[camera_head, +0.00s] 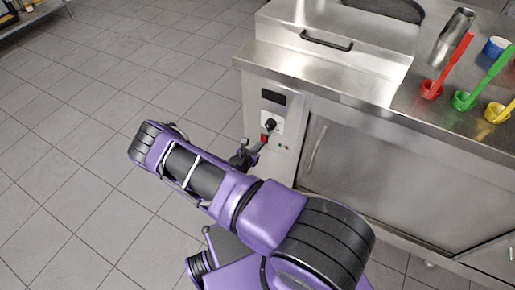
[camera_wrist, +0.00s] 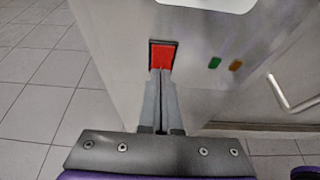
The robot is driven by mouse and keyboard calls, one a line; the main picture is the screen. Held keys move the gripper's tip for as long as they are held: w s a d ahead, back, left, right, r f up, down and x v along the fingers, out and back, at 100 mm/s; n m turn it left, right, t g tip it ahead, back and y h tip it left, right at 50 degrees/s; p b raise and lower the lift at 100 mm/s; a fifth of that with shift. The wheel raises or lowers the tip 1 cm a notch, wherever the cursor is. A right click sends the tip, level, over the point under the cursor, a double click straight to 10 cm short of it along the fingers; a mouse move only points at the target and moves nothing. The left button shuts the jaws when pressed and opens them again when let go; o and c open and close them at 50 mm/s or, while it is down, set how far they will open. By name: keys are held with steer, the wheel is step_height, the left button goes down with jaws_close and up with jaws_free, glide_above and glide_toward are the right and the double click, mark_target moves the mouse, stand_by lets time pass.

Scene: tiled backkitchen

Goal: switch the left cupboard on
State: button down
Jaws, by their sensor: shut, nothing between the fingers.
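The left cupboard is a steel unit whose narrow control panel (camera_head: 268,120) faces my arm. The panel carries a dark display, a black knob (camera_head: 269,124) and a red switch (camera_head: 264,138) below the knob. In the wrist view the red switch (camera_wrist: 161,56) sits in a black frame, with a green light (camera_wrist: 214,63) and an orange light (camera_wrist: 236,66) to its right. My gripper (camera_wrist: 161,72) is shut and empty, its fingertips at the lower edge of the switch. Whether they touch it I cannot tell. The head view shows my gripper (camera_head: 262,143) close to the panel.
A cupboard door with a curved handle (camera_head: 317,149) lies right of the panel. Tiled floor (camera_head: 70,130) is clear to the left.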

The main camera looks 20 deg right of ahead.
steer(key=shift+w+d+f, duration=0.1)
steer(key=shift+w+d, duration=0.05)
steer(key=shift+d, duration=0.05)
stand_by(0.4)
steer(key=shift+r+p, duration=0.8)
steer(key=shift+r, duration=0.1)
